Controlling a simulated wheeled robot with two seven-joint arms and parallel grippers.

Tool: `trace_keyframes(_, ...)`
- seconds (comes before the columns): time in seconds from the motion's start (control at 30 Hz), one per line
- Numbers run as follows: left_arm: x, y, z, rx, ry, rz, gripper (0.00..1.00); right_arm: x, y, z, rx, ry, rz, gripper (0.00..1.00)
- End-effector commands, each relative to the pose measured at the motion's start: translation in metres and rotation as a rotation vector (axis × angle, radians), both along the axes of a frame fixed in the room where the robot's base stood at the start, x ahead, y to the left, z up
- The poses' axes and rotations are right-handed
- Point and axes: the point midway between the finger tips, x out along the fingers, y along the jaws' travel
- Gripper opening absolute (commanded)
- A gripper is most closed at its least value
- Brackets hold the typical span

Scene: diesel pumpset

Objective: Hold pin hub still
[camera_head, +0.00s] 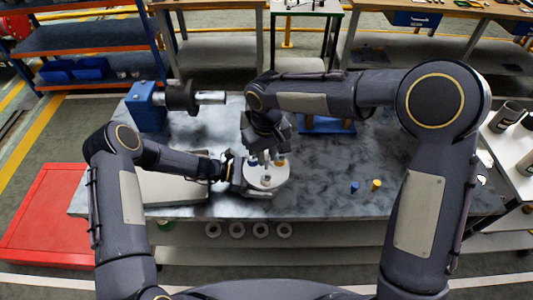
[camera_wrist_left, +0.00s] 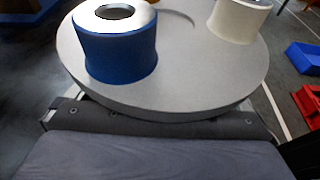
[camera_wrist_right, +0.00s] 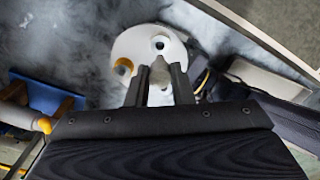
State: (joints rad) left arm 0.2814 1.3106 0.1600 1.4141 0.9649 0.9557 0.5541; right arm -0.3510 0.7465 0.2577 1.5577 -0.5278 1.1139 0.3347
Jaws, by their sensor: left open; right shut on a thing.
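The pin hub (camera_head: 268,184) is a pale round disc on the grey bench. It carries a blue bush (camera_wrist_left: 118,48), a cream-white bush (camera_wrist_left: 240,20) and a yellow bush (camera_wrist_right: 123,66). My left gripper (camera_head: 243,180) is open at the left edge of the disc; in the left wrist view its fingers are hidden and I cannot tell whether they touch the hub.
A loose blue bush (camera_head: 355,187) and a loose yellow bush (camera_head: 376,184) stand on the bench to the right. A blue machine (camera_head: 147,105) with a dark cylinder is at back left. A blue holder (camera_head: 328,126) lies behind. A red box (camera_head: 45,215) is left of the bench.

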Motion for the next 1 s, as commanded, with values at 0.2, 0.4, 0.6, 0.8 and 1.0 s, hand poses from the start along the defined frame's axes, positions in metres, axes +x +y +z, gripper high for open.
trace_keyframes(0.2, 0.0001, -0.0014, -0.0005, 0.000, 0.000, 0.000, 1.00, 0.0000, 0.0001, 0.0002, 0.000, 0.000, 0.000, 0.00)
trace_keyframes(0.4, 0.0001, -0.0011, -0.0004, 0.001, 0.000, 0.000, 0.84, 0.0001, 0.0000, 0.0002, 0.000, 0.000, 0.000, 0.00)
trace_keyframes(0.6, 0.0001, -0.0010, -0.0004, 0.001, 0.000, 0.000, 0.58, 0.0001, 0.0000, 0.0002, 0.000, 0.000, 0.000, 0.00)
trace_keyframes(0.8, 0.0002, -0.0009, -0.0004, 0.001, 0.000, 0.000, 0.57, 0.0001, 0.0000, 0.0002, 0.000, -0.001, 0.000, 0.00)
trace_keyframes(1.0, 0.0001, -0.0009, -0.0005, 0.001, 0.000, 0.000, 0.69, 0.0001, 0.0000, 0.0002, 0.000, 0.000, 0.000, 0.00)
